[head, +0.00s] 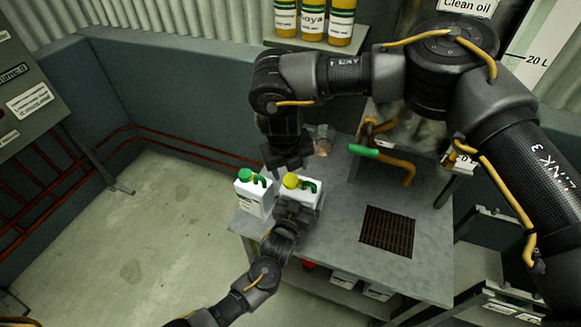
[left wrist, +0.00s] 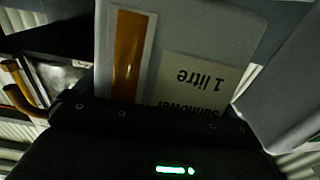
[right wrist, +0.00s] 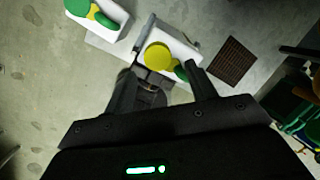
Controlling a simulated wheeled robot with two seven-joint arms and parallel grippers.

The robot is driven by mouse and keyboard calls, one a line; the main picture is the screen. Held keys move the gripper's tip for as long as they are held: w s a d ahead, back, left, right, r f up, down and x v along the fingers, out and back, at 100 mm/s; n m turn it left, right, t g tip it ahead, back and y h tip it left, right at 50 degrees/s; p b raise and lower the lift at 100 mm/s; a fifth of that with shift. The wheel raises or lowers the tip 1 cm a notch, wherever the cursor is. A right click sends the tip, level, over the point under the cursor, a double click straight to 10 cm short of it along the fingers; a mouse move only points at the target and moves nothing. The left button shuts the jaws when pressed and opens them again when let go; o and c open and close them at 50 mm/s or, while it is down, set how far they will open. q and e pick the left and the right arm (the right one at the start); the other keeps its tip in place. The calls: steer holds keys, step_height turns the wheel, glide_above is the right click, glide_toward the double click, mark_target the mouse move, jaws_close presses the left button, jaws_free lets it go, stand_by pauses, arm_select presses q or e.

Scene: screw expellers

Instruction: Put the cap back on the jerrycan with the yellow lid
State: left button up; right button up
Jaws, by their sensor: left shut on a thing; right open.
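The white jerrycan with the yellow lid (head: 309,196) stands on the grey metal table, with a green handle. Its label reads "1 litre" upside down in the left wrist view (left wrist: 205,78). The yellow cap (head: 291,181) appears over its top, also in the right wrist view (right wrist: 158,56); I cannot tell whether it is seated. My left gripper (head: 294,205) is shut on the jerrycan's body from the near side. My right gripper (head: 288,160) is open and empty just above the cap, pointing down. Its fingers (right wrist: 163,88) show below and right of the cap.
A second white jerrycan with a green cap (head: 253,196) stands close on the left. The table (head: 335,235) has a dark grate (head: 387,231) at right. A yellow pipe with a green end (head: 385,157) juts out behind. Yellow bottles (head: 313,20) stand on a rear shelf.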

mark_target(291, 179)
arm_select(q)
steer(key=shift+w+r, duration=0.1)
steer(key=shift+r, duration=0.05)
arm_select(e)
steer(key=shift+a+r+n, duration=0.1)
steer(key=shift+r+n, duration=0.35)
steer(key=shift+n, duration=0.35)
steer(key=n, duration=0.1)
steer(key=r+n, duration=0.1)
steer(key=n, duration=0.1)
steer(key=shift+s+a+r, duration=0.15)
steer(key=shift+s+r, duration=0.05)
steer(key=shift+s, duration=0.1)
steer(key=shift+x, duration=4)
steer(key=shift+c, duration=0.2)
steer(key=c, duration=0.9)
steer(key=o, duration=1.1)
